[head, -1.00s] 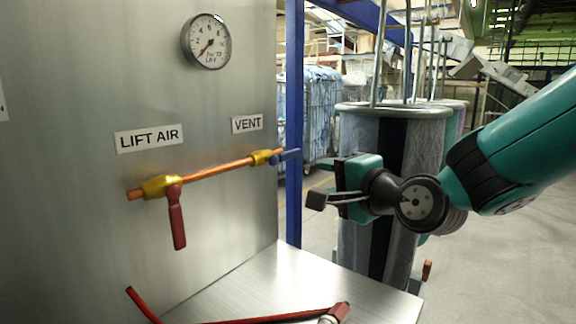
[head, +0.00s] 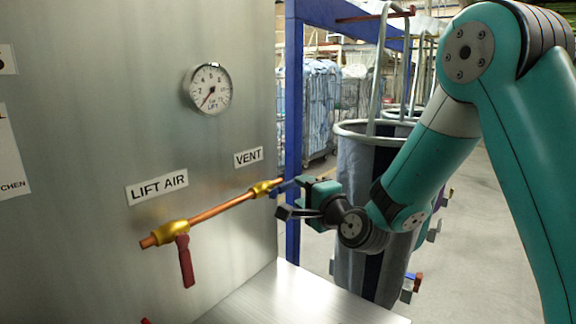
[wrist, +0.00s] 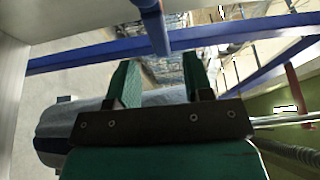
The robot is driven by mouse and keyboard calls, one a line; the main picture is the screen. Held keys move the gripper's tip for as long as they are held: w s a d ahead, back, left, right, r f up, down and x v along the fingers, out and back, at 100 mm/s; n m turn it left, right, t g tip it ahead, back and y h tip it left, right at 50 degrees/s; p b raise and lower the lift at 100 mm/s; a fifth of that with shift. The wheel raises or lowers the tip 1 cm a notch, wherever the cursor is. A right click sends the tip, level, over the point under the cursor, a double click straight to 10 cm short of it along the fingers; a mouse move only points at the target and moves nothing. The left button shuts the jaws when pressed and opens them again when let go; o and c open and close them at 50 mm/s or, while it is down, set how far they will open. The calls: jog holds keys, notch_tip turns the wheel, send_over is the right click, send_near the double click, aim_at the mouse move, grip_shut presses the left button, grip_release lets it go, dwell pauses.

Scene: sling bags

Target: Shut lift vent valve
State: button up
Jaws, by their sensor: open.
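The vent valve (head: 262,188) is a small brass body at the right end of a copper pipe, below the VENT label (head: 248,157). Its blue lever (head: 286,185) points right, roughly in line with the pipe, and its far end is partly hidden by my gripper. My gripper (head: 291,199) is open and empty, just right of and slightly below the valve; I cannot tell whether it touches the lever. In the wrist view my two green fingers (wrist: 160,75) stand apart, with blue bars beyond them; I cannot pick out the lever there.
The lift air valve (head: 175,230) has a red handle hanging down across the pipe. A pressure gauge (head: 210,89) reads low. A blue post (head: 293,100) stands just behind my gripper. A grey sling bag (head: 360,170) hangs behind my arm. A metal shelf (head: 300,300) lies below.

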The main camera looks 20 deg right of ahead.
aim_at(293, 185)
jog(key=p+x, duration=0.3)
jog(key=x, duration=0.3)
jog(key=shift+a+r, duration=0.15)
jog(key=shift+w+a+p, duration=0.1)
jog(key=shift+w+p, duration=0.2)
jog(key=shift+w, duration=0.4)
grip_shut()
